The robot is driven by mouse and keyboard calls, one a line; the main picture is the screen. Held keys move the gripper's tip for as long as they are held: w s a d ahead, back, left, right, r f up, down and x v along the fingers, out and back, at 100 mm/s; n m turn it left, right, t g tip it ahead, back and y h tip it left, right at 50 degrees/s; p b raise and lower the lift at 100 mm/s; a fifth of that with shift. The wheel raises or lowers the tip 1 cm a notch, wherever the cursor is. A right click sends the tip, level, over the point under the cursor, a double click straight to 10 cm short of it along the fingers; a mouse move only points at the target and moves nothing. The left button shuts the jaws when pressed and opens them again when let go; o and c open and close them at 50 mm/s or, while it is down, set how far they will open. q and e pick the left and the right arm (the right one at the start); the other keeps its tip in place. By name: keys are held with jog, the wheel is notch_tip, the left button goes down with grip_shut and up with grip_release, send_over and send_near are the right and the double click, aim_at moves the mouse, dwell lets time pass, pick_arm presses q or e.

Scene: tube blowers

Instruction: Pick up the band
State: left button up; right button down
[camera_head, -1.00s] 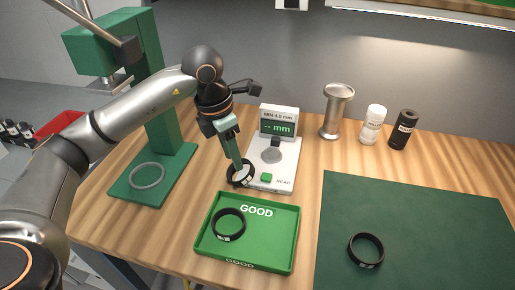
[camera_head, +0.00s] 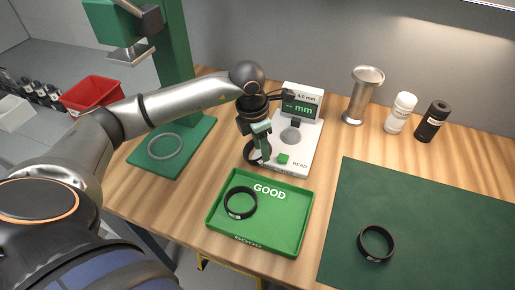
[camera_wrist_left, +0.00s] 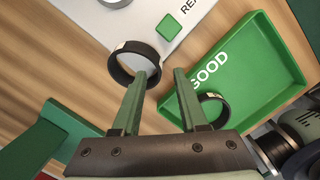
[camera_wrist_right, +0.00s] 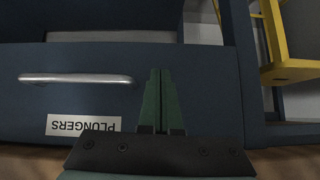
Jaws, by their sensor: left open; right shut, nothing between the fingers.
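A black band (camera_head: 248,153) is at the front left corner of the white gauge, partly hidden by my left gripper. In the left wrist view this band (camera_wrist_left: 116,68) shows a white mark on its rim. My left gripper (camera_wrist_left: 160,74) is open; one fingertip overlaps the band's near rim, the other is clear to its right. Whether the finger is inside the band or above it, I cannot tell. Another black band (camera_head: 228,208) lies in the green GOOD tray (camera_head: 281,236), and a third (camera_head: 361,244) on the green mat (camera_head: 440,225). My right gripper (camera_wrist_right: 160,72) is shut and empty.
The gauge (camera_head: 305,143) stands behind the tray. A grey ring (camera_head: 165,135) lies on the green press base. A metal cup (camera_head: 362,95), a white bottle (camera_head: 401,113) and a black bottle (camera_head: 432,122) stand at the back. A drawer labelled PLUNGERS (camera_wrist_right: 83,125) faces my right gripper.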

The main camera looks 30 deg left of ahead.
pick_arm(q)
jog(key=shift+w+d+f, duration=0.1)
jog(key=shift+f, duration=0.6)
jog(key=shift+w+d+f, duration=0.1)
jog(key=shift+f, duration=0.6)
grip_shut()
